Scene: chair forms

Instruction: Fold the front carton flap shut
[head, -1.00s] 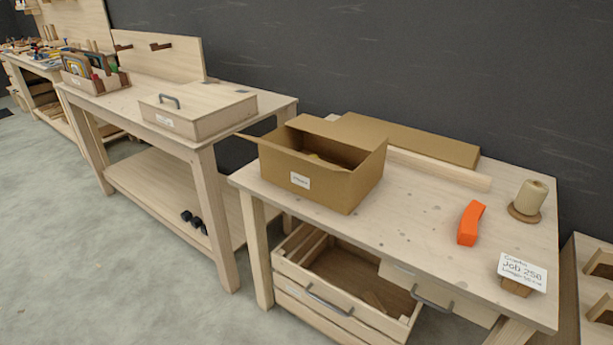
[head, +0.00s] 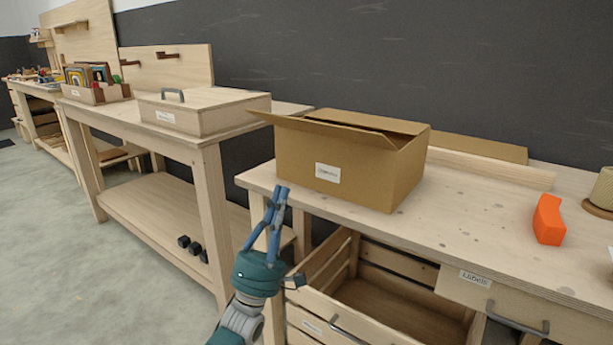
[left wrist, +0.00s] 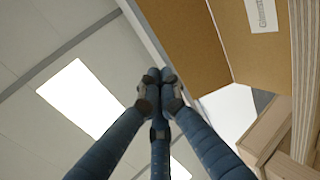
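The open brown carton (head: 300,160) stands on the right workbench, with a white label on its front face. Its front flap (head: 335,131) shows as a thin strip along the front top edge, jutting past the left corner. My left gripper (head: 281,188) is below and in front of the carton's left front corner, apart from it. Its blue fingers meet at the tips with nothing between them. In the left wrist view the fingertips (left wrist: 162,75) are together below cardboard panels, one of them likely the flap (left wrist: 185,40). My right gripper is out of view.
An open slatted crate (head: 335,290) sits under the bench top (head: 470,215). An orange block (head: 548,220) lies to the right. A lidded wooden box (head: 215,110) stands on the left bench. A gap separates the two benches.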

